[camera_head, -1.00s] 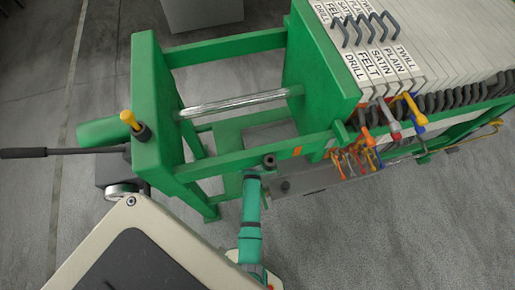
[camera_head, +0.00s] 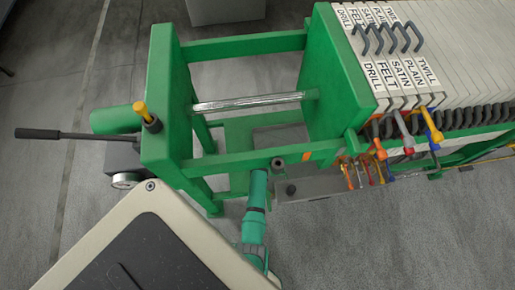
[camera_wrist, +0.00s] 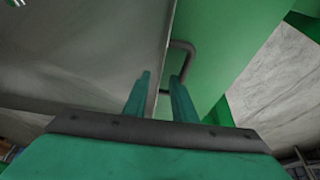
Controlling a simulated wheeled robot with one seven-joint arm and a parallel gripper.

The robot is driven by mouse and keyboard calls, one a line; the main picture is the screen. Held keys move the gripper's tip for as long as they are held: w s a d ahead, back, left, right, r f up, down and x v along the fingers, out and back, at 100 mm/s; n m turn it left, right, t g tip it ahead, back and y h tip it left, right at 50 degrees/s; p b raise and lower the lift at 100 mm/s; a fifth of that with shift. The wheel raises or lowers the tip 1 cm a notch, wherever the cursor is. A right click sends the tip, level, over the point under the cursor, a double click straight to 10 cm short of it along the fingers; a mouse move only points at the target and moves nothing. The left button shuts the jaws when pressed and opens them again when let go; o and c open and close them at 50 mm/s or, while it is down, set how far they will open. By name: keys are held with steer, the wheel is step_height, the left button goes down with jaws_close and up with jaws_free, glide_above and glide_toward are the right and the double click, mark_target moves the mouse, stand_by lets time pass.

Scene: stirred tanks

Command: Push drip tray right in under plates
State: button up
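The drip tray (camera_head: 318,185) is a long grey trough low beside the green press frame, partly under the plates (camera_head: 470,75). A dark knob shows near its left end. My teal forearm reaches up to this left end in the head view; my fingertips are hidden there by the arm and green rail. In the wrist view my gripper (camera_wrist: 160,85) shows two slim teal fingers with a gap between them. A large grey surface (camera_wrist: 80,60), perhaps the tray, fills the left behind them. I cannot tell whether the fingers touch it.
The green frame (camera_head: 160,130) has a steel rod (camera_head: 255,101) across it and a long black lever (camera_head: 60,134) at left. Coloured valve handles (camera_head: 431,124) hang over the tray. A bent grey handle (camera_wrist: 188,58) lies just beyond my fingers. Floor is open at lower right.

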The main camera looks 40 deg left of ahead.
steer(key=shift+x, duration=1.1)
jaws_close()
stand_by(0.8)
